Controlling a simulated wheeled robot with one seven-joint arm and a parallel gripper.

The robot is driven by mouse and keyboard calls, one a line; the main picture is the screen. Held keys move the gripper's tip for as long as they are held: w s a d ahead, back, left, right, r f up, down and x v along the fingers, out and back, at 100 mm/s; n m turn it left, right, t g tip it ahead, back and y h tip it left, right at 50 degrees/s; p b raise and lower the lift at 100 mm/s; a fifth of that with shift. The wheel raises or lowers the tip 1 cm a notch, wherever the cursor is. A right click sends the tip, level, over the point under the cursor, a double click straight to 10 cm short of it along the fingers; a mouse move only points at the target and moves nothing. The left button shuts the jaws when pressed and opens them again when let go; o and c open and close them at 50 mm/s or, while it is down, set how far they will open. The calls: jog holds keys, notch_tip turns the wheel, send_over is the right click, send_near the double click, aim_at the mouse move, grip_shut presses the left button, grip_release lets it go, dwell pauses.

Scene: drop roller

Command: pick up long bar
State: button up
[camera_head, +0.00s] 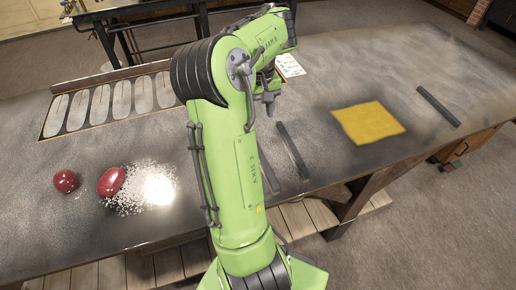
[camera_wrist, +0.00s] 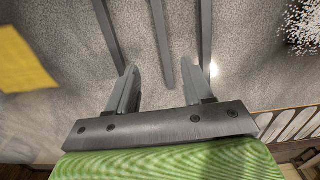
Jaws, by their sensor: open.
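Several dark grey bars lie on the grey worktable (camera_head: 345,85). In the head view one bar (camera_head: 292,150) lies right of my arm, and another (camera_head: 268,172) is partly hidden by it. In the wrist view a left bar (camera_wrist: 107,32), a middle bar (camera_wrist: 161,40) and a right bar (camera_wrist: 206,28) run nearly parallel. I cannot tell which is longest, as their far ends are cut off. My gripper (camera_wrist: 160,66) is open and empty, with the middle bar showing between its fingers. It also shows in the head view (camera_head: 268,100), above the table.
A yellow square (camera_head: 368,123) lies at the right, and a separate bar (camera_head: 438,106) lies beyond it. White granules (camera_head: 140,195) and two red objects (camera_head: 66,181) are at the left. A rack with pale oval slots (camera_head: 100,103) stands behind them.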

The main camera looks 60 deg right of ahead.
aim_at(259, 148)
notch_tip(259, 148, down, 16)
jog(key=b, duration=0.4)
jog(key=shift+w+a+r, duration=0.1)
jog(key=shift+a, duration=0.05)
jog(key=shift+r, duration=0.1)
jog(key=shift+c, duration=0.3)
grip_shut()
